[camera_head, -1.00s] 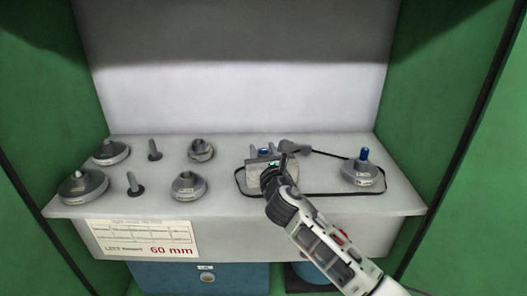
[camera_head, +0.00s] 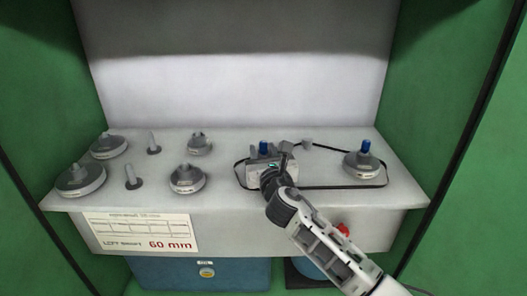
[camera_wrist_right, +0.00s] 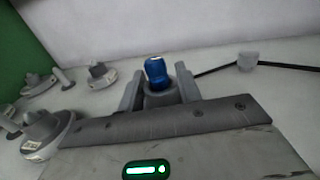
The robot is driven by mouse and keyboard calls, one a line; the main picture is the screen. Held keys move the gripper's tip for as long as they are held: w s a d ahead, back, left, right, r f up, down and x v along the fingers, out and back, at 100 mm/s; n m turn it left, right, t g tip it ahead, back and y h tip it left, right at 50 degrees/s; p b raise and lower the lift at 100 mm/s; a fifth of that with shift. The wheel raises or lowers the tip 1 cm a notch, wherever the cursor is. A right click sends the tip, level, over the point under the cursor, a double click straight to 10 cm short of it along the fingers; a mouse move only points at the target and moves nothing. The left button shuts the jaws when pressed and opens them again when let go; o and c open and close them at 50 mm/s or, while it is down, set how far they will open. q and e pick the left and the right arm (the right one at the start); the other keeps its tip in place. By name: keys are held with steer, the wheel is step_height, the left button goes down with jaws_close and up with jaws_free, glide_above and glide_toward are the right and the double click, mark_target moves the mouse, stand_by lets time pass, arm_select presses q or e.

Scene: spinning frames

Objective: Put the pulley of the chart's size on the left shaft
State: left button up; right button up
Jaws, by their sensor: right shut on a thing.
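A white chart (camera_head: 139,232) on the shelf's front reads "LEFT SHAFT" and 60 mm in red. The left shaft's blue tip (camera_head: 263,147) shows just beyond my right gripper (camera_head: 268,162). In the right wrist view the blue tip (camera_wrist_right: 156,70) sticks up through a grey pulley hub (camera_wrist_right: 161,98) between the two fingers. My right gripper (camera_wrist_right: 160,88) is shut on this hub. The pulley's rim is hidden behind the gripper body, so I cannot tell how low it sits. The right shaft (camera_head: 366,146) carries a grey pulley (camera_head: 363,166). My left gripper is out of view.
Grey pulleys stand at left: two wide (camera_head: 80,180) (camera_head: 108,146) and two smaller (camera_head: 187,181) (camera_head: 199,144). Two pegs (camera_head: 132,178) (camera_head: 154,143) are bare. A black belt (camera_head: 330,187) runs between the shafts. A small grey block (camera_head: 307,142) stands behind it.

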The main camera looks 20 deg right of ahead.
mark_target(264, 142)
steer(key=o, duration=1.7)
steer(key=shift+r+p, duration=2.6)
steer(key=shift+p, duration=0.3)
step_height(264, 142, up, 5)
steer(key=p, duration=0.5)
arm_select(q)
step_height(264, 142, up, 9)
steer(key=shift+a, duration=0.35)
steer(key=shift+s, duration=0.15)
arm_select(e)
steer(key=shift+f, duration=0.15)
